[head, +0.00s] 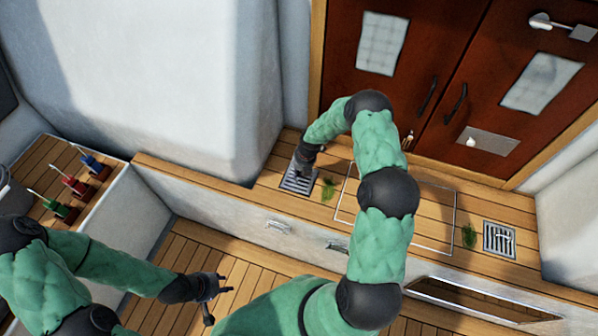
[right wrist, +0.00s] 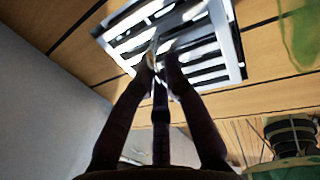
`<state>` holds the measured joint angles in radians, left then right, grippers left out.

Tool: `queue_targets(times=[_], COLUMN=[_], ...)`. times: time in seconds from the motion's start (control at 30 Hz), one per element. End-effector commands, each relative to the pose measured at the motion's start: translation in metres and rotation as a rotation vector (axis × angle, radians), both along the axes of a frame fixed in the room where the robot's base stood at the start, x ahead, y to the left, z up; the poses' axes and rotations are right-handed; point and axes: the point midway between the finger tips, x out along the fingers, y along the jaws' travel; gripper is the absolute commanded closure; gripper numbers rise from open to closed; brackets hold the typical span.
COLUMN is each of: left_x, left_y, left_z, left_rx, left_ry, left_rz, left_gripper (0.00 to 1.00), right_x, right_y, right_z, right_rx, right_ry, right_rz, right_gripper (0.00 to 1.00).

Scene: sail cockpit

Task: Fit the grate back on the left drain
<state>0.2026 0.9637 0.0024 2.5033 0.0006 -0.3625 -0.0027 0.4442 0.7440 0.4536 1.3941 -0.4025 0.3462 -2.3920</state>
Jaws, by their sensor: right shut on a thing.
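The slatted metal grate (head: 296,184) is at the left drain, on the wooden ledge in front of the red doors. My right gripper (head: 303,168) reaches down onto it from above. In the right wrist view the grate (right wrist: 205,58) fills the top middle, and my right gripper (right wrist: 162,66) is shut on a small part at its centre. The grate lies flat or nearly flat; I cannot tell whether it is seated or slightly raised. The drain opening beneath is hidden. My left gripper (head: 217,288) is open and empty above the lower wooden floor.
Green weed (head: 328,190) lies just right of the grate. A second grate (head: 499,239) sits at the right drain, with more weed (head: 469,236) beside it. A thin-framed hatch (head: 432,205) lies between them. Coloured levers (head: 75,185) stand at the left.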

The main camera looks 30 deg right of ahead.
Motion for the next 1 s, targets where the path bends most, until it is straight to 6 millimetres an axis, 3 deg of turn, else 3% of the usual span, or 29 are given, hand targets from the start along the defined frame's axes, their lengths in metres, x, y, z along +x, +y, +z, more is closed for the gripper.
queue_targets(times=[0.77,0.8,0.87,0.9,1.0], left_x=[0.0,0.0,0.0,0.0,-0.0001], left_y=[0.0,0.0,0.0,0.0,0.0], left_z=[-0.0073,-0.0073,-0.0073,-0.0073,-0.0073], left_rx=[0.0,0.0,0.0,0.0,0.0], left_ry=[0.0,0.0,0.0,0.0,0.0], left_rz=[0.0,0.0,0.0,0.0,0.0], left_gripper=[0.64,0.64,0.64,0.64,0.64], right_x=[0.0007,0.0007,0.0007,0.0007,0.0005], right_y=[-0.0005,-0.0005,-0.0005,-0.0005,-0.0004], right_z=[-0.0087,-0.0086,-0.0086,-0.0086,-0.0088], right_rx=[-0.001,-0.001,-0.001,-0.001,0.0], right_ry=[-0.002,-0.002,-0.002,-0.002,-0.001], right_rz=[0.0,0.0,0.0,0.0,0.0], right_gripper=[1.0,0.82,0.65,0.6,0.6])
